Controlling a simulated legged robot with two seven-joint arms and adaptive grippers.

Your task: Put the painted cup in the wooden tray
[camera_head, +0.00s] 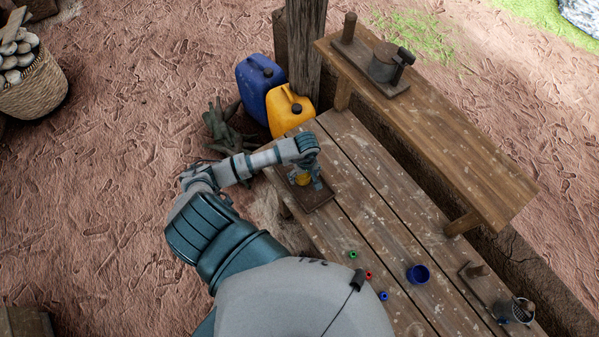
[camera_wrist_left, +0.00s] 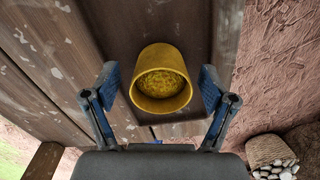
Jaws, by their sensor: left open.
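The yellow painted cup (camera_head: 302,179) stands upright, as far as I can tell, in the wooden tray (camera_head: 322,203) at the near-left edge of the table. In the left wrist view the cup (camera_wrist_left: 161,84) faces me with its open mouth, and the tray's dark floor (camera_wrist_left: 175,20) shows behind it. My left gripper (camera_head: 304,182) is over the tray, around the cup. Its fingers (camera_wrist_left: 160,90) are spread, one on each side of the cup, with gaps between them and its wall. My right gripper is not in view.
A blue cup (camera_head: 418,274) and small green (camera_head: 352,254), red (camera_head: 368,275) and blue (camera_head: 384,296) rings lie on the table to the right. Blue (camera_head: 252,85) and yellow (camera_head: 284,108) jerrycans stand behind the tray. A raised wooden bench (camera_head: 450,150) runs along the back.

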